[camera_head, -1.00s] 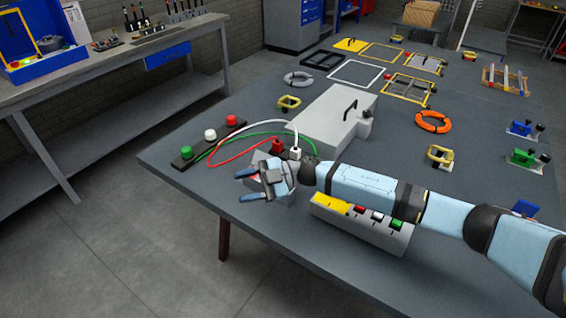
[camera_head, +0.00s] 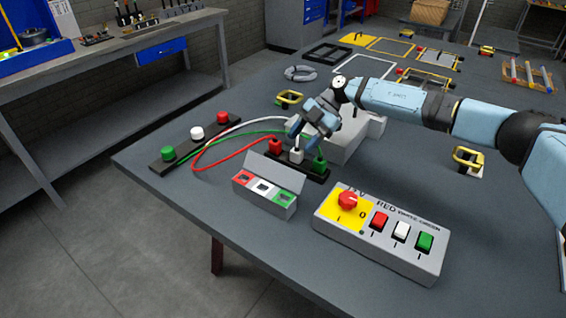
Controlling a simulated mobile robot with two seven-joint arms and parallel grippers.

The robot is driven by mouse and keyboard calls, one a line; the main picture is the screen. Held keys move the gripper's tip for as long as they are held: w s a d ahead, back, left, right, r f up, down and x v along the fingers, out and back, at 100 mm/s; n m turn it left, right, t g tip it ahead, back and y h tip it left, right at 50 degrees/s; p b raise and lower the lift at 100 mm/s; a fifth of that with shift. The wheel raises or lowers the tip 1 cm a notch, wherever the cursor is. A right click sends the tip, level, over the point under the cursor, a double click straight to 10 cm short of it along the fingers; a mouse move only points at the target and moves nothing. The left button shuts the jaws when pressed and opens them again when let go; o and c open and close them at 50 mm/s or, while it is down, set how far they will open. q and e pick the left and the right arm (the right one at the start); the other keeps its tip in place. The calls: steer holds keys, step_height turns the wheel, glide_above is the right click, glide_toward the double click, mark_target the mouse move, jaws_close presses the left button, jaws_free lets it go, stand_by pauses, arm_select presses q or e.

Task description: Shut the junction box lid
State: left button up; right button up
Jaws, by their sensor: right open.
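A small grey box (camera_head: 264,200) with red, white and green sockets stands near the table's front edge. It looks like the junction box. A grey flap (camera_head: 276,167), apparently its lid, stands tilted up along its back edge, leaving the sockets uncovered. My right gripper (camera_head: 304,124) is open and empty. In the picture it is above and behind the flap, apart from it, in front of a larger grey box (camera_head: 346,150) that it partly hides. My left gripper is not in view.
Behind the flap, a black strip (camera_head: 312,176) holds red, white and green plugs with cables to a button strip (camera_head: 195,142) at left. A control panel (camera_head: 382,240) with a red emergency knob stands at front right. The front left tabletop is clear.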

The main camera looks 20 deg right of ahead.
mark_target(275, 171)
steer(key=x, duration=0.8)
steer(key=shift+a+f, duration=0.1)
jaws_close()
